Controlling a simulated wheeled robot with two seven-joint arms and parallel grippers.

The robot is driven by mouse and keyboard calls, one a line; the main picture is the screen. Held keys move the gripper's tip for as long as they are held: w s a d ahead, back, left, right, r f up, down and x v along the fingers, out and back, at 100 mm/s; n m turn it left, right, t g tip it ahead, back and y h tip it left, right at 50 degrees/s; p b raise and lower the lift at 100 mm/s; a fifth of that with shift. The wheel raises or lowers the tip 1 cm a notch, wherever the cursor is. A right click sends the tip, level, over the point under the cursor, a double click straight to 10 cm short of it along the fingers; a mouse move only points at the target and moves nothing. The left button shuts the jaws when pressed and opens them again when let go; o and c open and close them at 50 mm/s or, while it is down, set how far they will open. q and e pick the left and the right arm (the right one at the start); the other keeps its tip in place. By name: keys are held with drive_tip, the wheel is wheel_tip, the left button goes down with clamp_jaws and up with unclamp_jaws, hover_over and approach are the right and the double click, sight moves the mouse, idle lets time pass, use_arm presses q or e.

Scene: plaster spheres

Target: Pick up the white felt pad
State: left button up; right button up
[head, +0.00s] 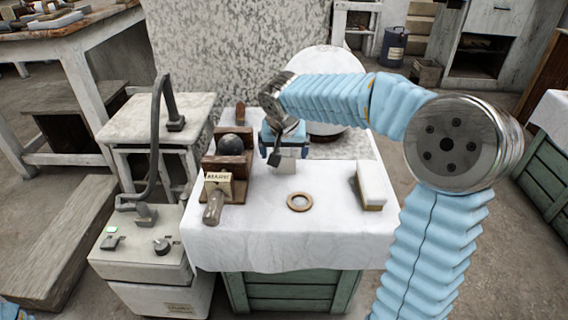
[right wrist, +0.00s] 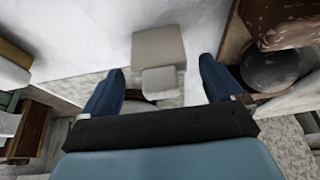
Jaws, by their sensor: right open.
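A dark sphere (head: 231,144) sits in a brown wooden holder left of my gripper. A wooden ring (head: 299,202) and a white-topped block (head: 371,186) are on the white cloth (head: 330,230). A large white round form (head: 320,62) stands behind my arm.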

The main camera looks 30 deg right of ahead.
drive_tip(key=shift+w+d+f, duration=0.15)
drive_tip(key=shift+w+f, duration=0.05)
drive_tip(key=shift+f, duration=0.4)
